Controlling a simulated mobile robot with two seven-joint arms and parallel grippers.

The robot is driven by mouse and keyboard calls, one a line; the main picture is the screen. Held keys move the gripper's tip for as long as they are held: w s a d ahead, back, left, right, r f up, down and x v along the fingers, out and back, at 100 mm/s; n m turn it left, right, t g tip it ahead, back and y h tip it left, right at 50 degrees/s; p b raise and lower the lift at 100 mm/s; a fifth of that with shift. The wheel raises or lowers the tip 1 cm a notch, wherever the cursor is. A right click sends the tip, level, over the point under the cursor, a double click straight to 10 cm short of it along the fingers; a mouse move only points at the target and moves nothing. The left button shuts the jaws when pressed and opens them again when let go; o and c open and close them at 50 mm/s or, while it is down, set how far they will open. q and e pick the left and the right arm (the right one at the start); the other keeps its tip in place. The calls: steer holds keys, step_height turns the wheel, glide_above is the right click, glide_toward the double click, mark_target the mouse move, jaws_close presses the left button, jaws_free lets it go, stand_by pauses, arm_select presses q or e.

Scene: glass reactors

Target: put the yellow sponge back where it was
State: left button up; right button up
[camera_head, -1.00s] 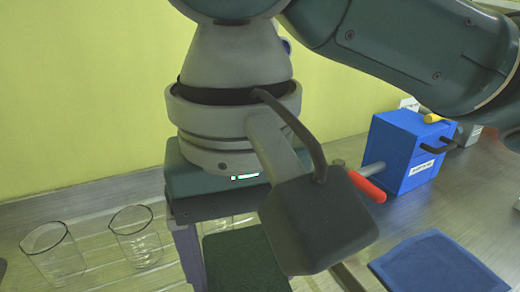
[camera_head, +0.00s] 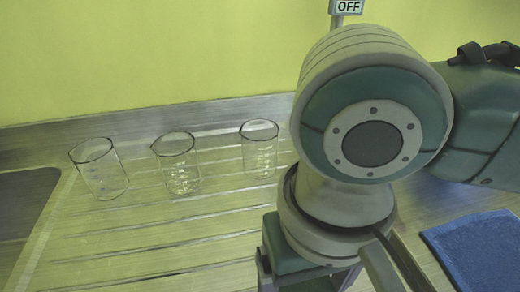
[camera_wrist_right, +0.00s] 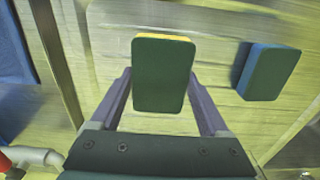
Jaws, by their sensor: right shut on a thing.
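The yellow sponge (camera_wrist_right: 166,38) shows in the right wrist view as a dark green scouring pad with a thin yellow edge at its far side. My right gripper (camera_wrist_right: 160,92) is shut on it, one finger along each side. The sponge appears held above the ribbed metal surface. In the head view my right arm fills the right side; its fingertips and the sponge are out of sight there. A blue sponge (camera_wrist_right: 262,85) with a green top lies to the right of the held sponge. My left gripper is in neither view.
Three glass beakers, left (camera_head: 100,170), middle (camera_head: 178,165) and right (camera_head: 260,150), stand on the ribbed metal drainboard (camera_head: 130,245). A blue cloth (camera_head: 480,250) lies at the right. A sink basin (camera_head: 22,210) is at the left edge. A red handle (camera_wrist_right: 5,162) shows in the wrist view.

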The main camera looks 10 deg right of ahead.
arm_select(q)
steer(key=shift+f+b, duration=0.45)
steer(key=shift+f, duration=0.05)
arm_select(e)
step_height(320, 180, down, 4)
steer(key=shift+f, duration=0.15)
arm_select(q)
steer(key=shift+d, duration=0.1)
arm_select(e)
steer(key=shift+f, duration=0.15)
